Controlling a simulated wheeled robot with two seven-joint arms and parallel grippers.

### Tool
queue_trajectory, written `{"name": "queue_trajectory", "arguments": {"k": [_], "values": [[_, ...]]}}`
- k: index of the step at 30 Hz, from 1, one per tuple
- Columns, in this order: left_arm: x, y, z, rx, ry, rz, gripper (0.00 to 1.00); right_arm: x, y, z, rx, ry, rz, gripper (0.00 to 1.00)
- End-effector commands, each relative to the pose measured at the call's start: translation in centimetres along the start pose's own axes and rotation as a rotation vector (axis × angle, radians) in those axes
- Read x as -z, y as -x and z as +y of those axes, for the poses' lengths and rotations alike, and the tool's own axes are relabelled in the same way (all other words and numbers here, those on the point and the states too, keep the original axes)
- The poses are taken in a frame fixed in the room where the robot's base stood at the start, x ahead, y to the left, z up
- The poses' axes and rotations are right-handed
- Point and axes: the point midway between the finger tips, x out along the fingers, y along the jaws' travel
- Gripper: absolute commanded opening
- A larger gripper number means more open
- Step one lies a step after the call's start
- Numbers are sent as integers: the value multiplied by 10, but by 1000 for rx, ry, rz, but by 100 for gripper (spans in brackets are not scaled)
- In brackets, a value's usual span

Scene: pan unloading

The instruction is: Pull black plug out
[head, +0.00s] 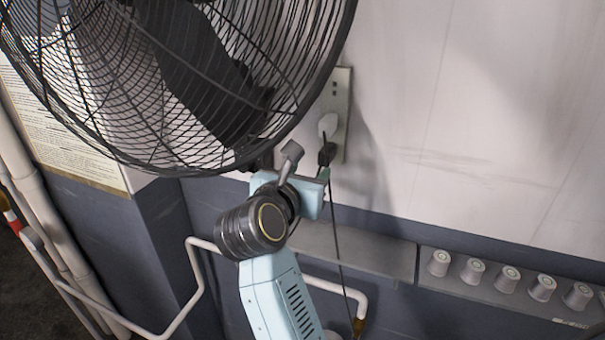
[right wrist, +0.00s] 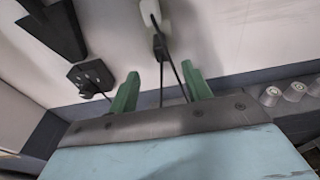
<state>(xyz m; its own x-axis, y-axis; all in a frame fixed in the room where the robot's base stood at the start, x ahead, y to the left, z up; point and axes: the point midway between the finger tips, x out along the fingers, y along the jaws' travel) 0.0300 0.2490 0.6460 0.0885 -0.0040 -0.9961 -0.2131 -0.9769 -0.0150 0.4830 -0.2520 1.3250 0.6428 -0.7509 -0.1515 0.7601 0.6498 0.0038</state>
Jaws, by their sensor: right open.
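The black plug (head: 327,153) sits at the lower part of the wall outlet strip (head: 341,92), just below a white plug (head: 328,124). A thin dark cable hangs down from it. My right gripper (head: 309,167) is just below and left of the black plug, near the wall. In the right wrist view its two green fingers (right wrist: 162,73) are apart with no plug between them. Dark cables pass through or behind that gap. A small dark plug shape (right wrist: 160,46) and the white plug (right wrist: 151,12) show beyond the fingertips. My left gripper is not in view.
A large black fan (head: 180,75) fills the upper left, its guard close above my right gripper. A grey ledge (head: 350,252) runs along the wall below, with several grey knobs (head: 508,279) at right. White pipes (head: 180,310) run at lower left. The wall at right is bare.

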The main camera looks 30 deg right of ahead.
Motion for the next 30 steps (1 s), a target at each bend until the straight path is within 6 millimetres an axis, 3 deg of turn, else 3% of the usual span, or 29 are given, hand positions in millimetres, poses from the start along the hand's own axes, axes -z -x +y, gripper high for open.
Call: {"name": "queue_trajectory", "arguments": {"k": [15, 21, 30], "values": [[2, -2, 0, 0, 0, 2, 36, 0, -96, -1, 3, 5, -4, 49], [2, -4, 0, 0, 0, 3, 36, 0, -113, 0, 2, 4, -4, 49], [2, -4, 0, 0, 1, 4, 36, -1, -116, 0, 1, 3, -3, 49]]}}
